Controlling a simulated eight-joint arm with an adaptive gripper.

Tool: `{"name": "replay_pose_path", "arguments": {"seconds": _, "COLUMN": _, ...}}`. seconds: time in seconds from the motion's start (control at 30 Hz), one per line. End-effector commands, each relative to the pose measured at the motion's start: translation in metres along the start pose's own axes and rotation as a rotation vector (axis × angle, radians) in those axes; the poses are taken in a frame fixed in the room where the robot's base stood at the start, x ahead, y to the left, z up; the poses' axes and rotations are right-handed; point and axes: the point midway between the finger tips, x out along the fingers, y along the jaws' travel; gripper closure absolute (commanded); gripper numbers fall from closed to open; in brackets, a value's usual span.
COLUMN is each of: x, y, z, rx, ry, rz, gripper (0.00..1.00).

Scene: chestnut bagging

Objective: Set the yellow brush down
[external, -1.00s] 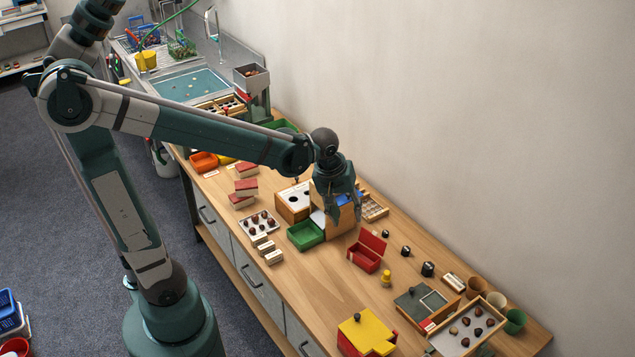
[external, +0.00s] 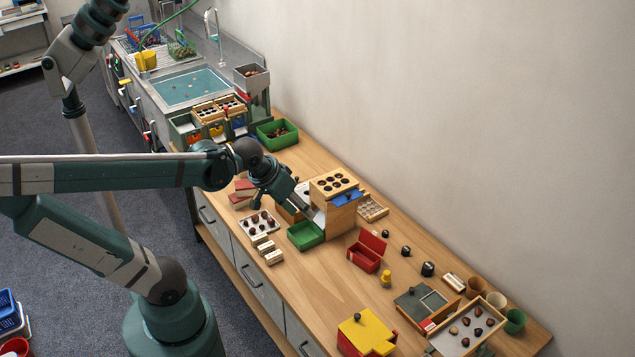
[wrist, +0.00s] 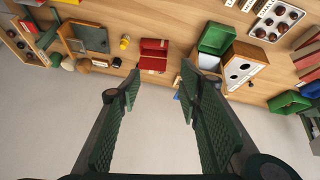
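My gripper (external: 298,203) is tilted in the external view, its fingers pointing down and right near the wooden box with round holes (external: 333,183) and the green tray (external: 306,236). In the wrist view my gripper (wrist: 160,84) is open, with nothing between its fingers. A small upright yellow object (external: 386,279) stands on the table to the right of the open red box. It also shows in the wrist view (wrist: 125,43). It is too small to tell whether it is the yellow brush. No other yellow brush is recognisable.
The open red box (external: 365,254) stands between the green tray and the small yellow object. A tray of chestnuts (external: 258,224) and white blocks lie left of the green tray. The table front (external: 315,290) is largely clear.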

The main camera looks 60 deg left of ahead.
Motion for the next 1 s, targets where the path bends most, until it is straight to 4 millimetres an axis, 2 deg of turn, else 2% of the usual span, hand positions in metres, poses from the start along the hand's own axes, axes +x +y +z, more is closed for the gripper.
{"name": "replay_pose_path", "arguments": {"seconds": 0.2, "x": -0.011, "y": -0.014, "z": 0.021, "rx": 0.114, "ry": 0.052, "rz": -0.003, "gripper": 0.64}}
{"name": "replay_pose_path", "arguments": {"seconds": 0.4, "x": -0.016, "y": -0.02, "z": 0.031, "rx": 0.182, "ry": 0.081, "rz": -0.007, "gripper": 0.64}}
{"name": "replay_pose_path", "arguments": {"seconds": 1.0, "x": -0.018, "y": -0.022, "z": 0.033, "rx": 0.201, "ry": 0.089, "rz": -0.008, "gripper": 0.64}}
